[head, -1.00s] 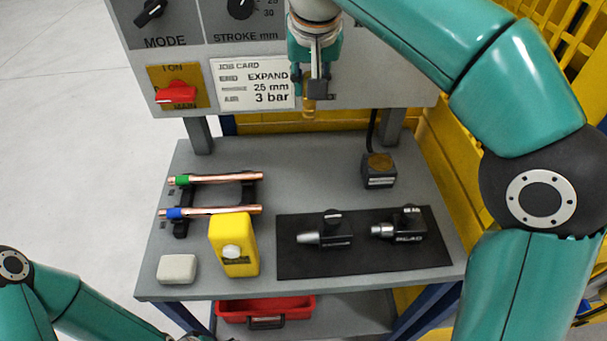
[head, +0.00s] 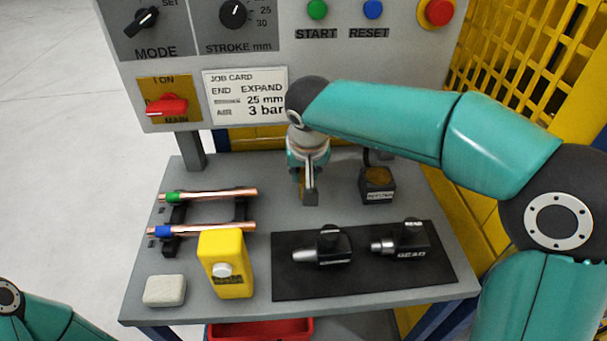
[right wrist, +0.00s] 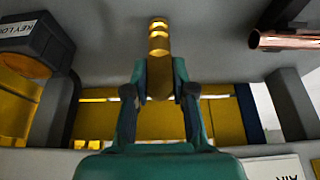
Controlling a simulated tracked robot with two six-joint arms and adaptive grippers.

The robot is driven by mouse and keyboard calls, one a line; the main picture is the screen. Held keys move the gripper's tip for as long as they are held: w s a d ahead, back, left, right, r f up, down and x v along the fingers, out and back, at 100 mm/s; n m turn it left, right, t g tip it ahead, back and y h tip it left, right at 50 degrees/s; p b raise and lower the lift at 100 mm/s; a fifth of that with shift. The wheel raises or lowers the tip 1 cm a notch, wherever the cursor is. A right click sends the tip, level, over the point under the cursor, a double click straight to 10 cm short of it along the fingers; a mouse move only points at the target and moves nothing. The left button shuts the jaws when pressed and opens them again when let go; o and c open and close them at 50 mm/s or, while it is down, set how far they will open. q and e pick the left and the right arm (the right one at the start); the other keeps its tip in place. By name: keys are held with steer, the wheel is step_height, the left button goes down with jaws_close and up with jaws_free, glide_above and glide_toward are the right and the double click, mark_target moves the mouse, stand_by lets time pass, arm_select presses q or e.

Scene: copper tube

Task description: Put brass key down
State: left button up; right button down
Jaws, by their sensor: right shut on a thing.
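My right gripper (head: 308,192) hangs over the back middle of the grey bench (head: 290,215), pointing down. It is shut on the brass key (right wrist: 158,42), which shows clearly between the fingers in the right wrist view; the right gripper (right wrist: 159,95) also shows there. In the head view the key is mostly hidden by the fingers. I cannot tell whether it touches the bench top. The dark key-lock box (head: 378,186) with a brass-coloured top stands just right of the gripper. My left gripper is out of view; only part of its arm shows at bottom left.
Two copper tubes (head: 208,194) lie on a dark rack at the left. A black mat (head: 300,283) holds two tool heads. The control panel (head: 200,55) rises behind; bare bench surrounds the gripper.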

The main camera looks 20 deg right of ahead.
steer(key=shift+f, duration=0.4)
steer(key=shift+f, duration=0.15)
steer(key=c, duration=1)
jaws_free()
steer(key=shift+o, duration=0.2)
steer(key=v, duration=1.2)
steer(key=shift+s, duration=0.15)
